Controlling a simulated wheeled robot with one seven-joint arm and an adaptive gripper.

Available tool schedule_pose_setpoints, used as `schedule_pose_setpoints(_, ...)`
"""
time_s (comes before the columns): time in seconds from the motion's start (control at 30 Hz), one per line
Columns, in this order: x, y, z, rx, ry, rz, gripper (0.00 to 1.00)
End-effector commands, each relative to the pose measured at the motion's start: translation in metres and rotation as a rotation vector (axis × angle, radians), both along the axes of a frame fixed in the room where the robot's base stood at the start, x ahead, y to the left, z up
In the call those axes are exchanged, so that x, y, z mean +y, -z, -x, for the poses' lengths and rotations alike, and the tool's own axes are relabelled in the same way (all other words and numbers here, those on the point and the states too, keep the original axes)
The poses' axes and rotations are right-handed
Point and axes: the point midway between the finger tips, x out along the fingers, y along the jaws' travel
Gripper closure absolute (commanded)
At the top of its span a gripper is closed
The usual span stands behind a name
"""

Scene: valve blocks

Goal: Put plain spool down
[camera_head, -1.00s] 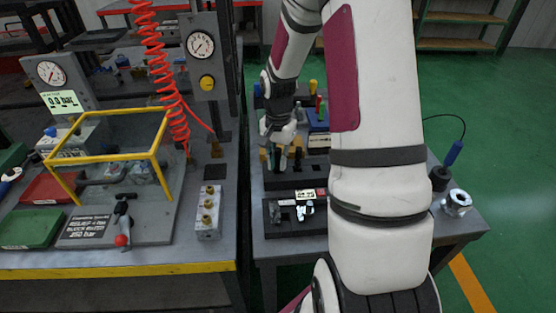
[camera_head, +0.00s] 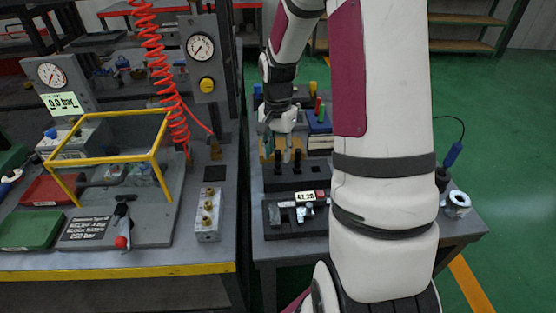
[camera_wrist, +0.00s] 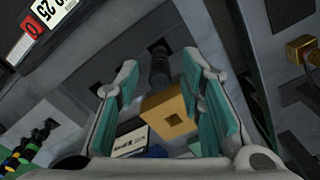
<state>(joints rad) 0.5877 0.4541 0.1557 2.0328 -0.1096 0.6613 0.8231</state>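Two dark upright spools, one on the left (camera_head: 279,159) and one on the right (camera_head: 297,159), stand on a black block (camera_head: 315,177) on the right-hand bench. I cannot tell which is the plain spool. My gripper (camera_head: 275,140) is just above and behind them, pointing down. In the wrist view my gripper (camera_wrist: 163,90) has its teal-padded fingers well apart with nothing clamped between them. A dark spool (camera_wrist: 160,66) shows beyond the gap, apart from both fingers. A brass-coloured block (camera_wrist: 168,115) also shows beyond the fingers. My arm hides part of the bench.
A front black fixture (camera_head: 285,230) carries silver parts and a small digital display (camera_head: 311,196). A blue box (camera_head: 319,125) stands behind. A metal nut-like part (camera_head: 457,203) sits at the right edge. The left bench holds a yellow frame (camera_head: 110,157) and a brass-fitted block (camera_head: 208,215).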

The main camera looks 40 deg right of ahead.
Motion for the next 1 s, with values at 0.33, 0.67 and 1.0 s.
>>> schedule_pose_setpoints(0.33, 0.0, -0.065, -0.001, -0.003, -0.002, 0.002, 0.65)
schedule_pose_setpoints(0.67, 0.021, -0.103, 0.009, -0.021, -0.089, 0.021, 0.65)
schedule_pose_setpoints(1.0, 0.113, -0.183, 0.082, -0.113, -0.526, 0.102, 0.65)
